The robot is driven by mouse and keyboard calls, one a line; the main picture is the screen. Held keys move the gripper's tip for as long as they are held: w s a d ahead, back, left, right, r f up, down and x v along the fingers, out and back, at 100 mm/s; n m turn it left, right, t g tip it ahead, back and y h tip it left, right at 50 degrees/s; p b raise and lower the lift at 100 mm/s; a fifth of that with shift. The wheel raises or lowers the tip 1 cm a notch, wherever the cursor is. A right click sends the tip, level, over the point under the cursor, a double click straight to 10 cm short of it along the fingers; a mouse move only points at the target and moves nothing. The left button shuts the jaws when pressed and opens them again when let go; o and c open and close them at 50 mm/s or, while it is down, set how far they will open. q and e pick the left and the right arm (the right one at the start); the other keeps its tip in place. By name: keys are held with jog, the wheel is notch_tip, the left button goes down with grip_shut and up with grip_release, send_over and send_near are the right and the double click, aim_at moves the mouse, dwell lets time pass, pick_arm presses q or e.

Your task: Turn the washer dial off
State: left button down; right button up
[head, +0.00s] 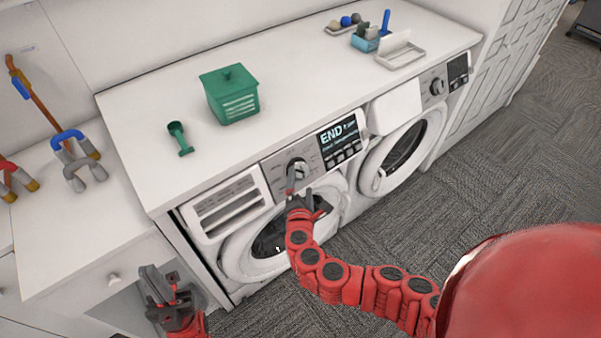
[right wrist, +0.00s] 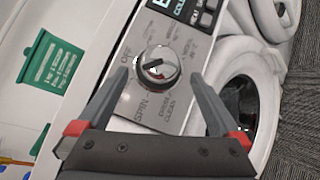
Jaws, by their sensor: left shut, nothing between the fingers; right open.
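The washer dial (head: 298,168) is a round silver knob on the control panel of the left machine. In the right wrist view the dial (right wrist: 157,66) sits between and ahead of the fingertips, with labels such as OFF, SPIN and DRUM CLEAN around it. The pointer's exact setting is hard to read. My right gripper (head: 293,186) is open in front of the dial; its fingers (right wrist: 158,80) stand on either side, and contact cannot be told. My left gripper (head: 165,290) is shut and empty at the lower left, away from the washer.
The washer display (head: 338,134) reads END. A second machine (head: 405,145) stands to the right. On the white counter are a green box (head: 230,95), a green scoop (head: 179,138) and a blue caddy (head: 366,40). Carpet (head: 480,190) is clear at the right.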

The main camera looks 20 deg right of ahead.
aim_at(301, 175)
jog(key=shift+p+x, duration=0.4)
jog(key=shift+x, duration=1.75)
jog(key=shift+f, duration=0.1)
jog(key=c, duration=1.3)
jog(key=shift+o, duration=0.2)
